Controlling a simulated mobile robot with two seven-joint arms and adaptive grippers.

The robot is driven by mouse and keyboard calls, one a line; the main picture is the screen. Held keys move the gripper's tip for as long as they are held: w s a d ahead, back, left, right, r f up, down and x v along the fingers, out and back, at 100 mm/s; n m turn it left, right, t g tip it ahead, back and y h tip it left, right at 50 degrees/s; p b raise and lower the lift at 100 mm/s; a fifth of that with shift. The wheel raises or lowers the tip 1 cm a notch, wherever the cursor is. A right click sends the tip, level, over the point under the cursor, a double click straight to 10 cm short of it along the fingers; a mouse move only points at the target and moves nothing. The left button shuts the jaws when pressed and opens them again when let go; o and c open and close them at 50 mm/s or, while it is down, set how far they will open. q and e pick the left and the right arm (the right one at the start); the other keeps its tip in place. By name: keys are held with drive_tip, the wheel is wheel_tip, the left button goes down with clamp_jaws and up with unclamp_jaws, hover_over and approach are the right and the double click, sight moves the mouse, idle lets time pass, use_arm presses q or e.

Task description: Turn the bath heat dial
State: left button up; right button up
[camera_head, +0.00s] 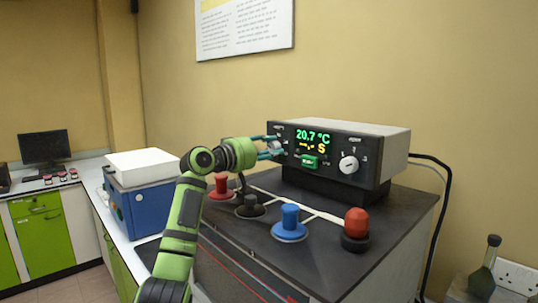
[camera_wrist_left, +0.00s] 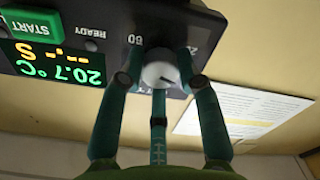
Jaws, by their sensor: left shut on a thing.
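The control box (camera_head: 335,150) has a dark front panel with a lit display (camera_head: 312,140) reading 20.7 °C, with a yellow line ending in S below it. My left gripper (camera_head: 274,147) is at the panel's left end, its fingers shut around a light round dial (camera_wrist_left: 160,74). The wrist view is upside down and shows the dial between the fingers, with a dark pointer mark and scale numbers partly hidden. A second white dial (camera_head: 348,165) sits free right of the display. My right gripper is out of view.
A green START button (camera_head: 309,161) is under the display. On the dark bench top (camera_head: 330,262) stand a red plunger (camera_head: 221,186), a black one (camera_head: 250,205), a blue one (camera_head: 290,217) and a red knob (camera_head: 356,223). A blue box (camera_head: 143,205) stands at left.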

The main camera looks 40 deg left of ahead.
use_arm(q)
drive_tip(key=shift+r+m, duration=0.15)
drive_tip(key=shift+m, duration=0.65)
drive_tip(key=o, duration=1.1)
drive_tip(key=shift+o, duration=0.2)
drive_tip(key=shift+w, duration=0.1)
drive_tip(key=shift+b, duration=0.3)
drive_tip(key=s+a, duration=0.1)
drive_tip(key=s, duration=1.1)
